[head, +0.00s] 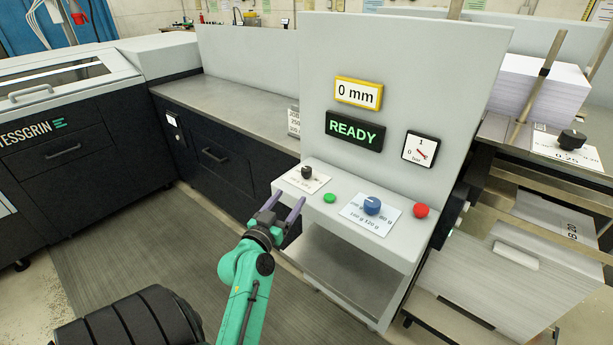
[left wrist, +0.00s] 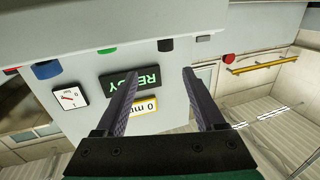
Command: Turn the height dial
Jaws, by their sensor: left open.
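A small black dial (head: 306,172) stands on a white label at the left end of the machine's control shelf (head: 338,208). The label is too small to read. The black dial also shows in the left wrist view (left wrist: 165,45), beyond and between the fingertips. My left gripper (head: 289,197) is open and empty, just in front of and below the shelf's left end, apart from the dial. Its two fingers also show in the left wrist view (left wrist: 159,73). My right gripper is not in view.
On the shelf are a green button (head: 330,198), a blue dial (head: 372,205) and a red button (head: 421,210). Above are a "0 mm" display (head: 358,93), a READY display (head: 354,131) and a gauge (head: 419,149). Another black dial (head: 572,138) sits at far right.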

